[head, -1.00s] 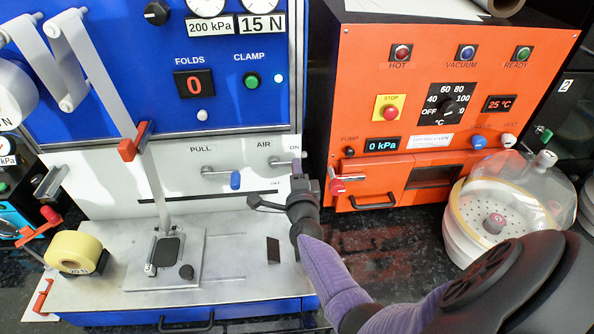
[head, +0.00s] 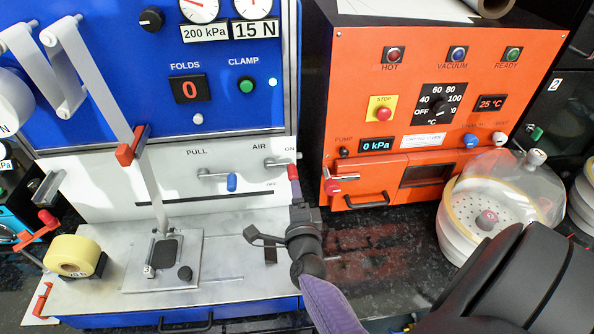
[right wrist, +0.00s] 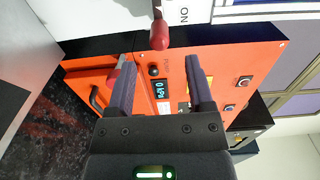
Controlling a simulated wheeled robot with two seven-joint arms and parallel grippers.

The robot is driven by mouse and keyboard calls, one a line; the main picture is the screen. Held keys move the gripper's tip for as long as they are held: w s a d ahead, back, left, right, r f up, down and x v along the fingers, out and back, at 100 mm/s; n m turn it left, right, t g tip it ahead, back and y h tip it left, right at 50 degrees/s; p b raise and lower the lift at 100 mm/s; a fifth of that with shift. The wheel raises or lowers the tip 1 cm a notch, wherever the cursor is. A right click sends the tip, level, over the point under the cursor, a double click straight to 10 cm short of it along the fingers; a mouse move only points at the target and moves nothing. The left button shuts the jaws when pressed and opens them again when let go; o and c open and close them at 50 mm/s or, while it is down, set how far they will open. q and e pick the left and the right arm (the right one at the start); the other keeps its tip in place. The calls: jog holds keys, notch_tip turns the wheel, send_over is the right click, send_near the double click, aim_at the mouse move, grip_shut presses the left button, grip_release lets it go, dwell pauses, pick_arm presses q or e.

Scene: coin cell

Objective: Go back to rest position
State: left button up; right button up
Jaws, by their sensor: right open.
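My right gripper (head: 274,217) is open and empty. In the head view it is in front of the white panel, just below the AIR lever's red knob (head: 293,172), over the right part of the metal deck (head: 222,280). In the right wrist view its two purple-grey fingers (right wrist: 160,83) stand apart with nothing between them. The red knob (right wrist: 159,34) shows beyond the fingertips there, clear of them. My right arm comes in from the lower right. My left gripper is in neither view.
The orange vacuum oven (head: 355,110) stands right of the gripper, its red door handle (head: 333,187) sticking out. A glass-domed pot (head: 446,232) stands near my right forearm. A blue-handled PULL lever (head: 231,182) and a yellow tape roll (head: 72,255) are to the left.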

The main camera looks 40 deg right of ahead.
jog(key=shift+v, duration=1.25)
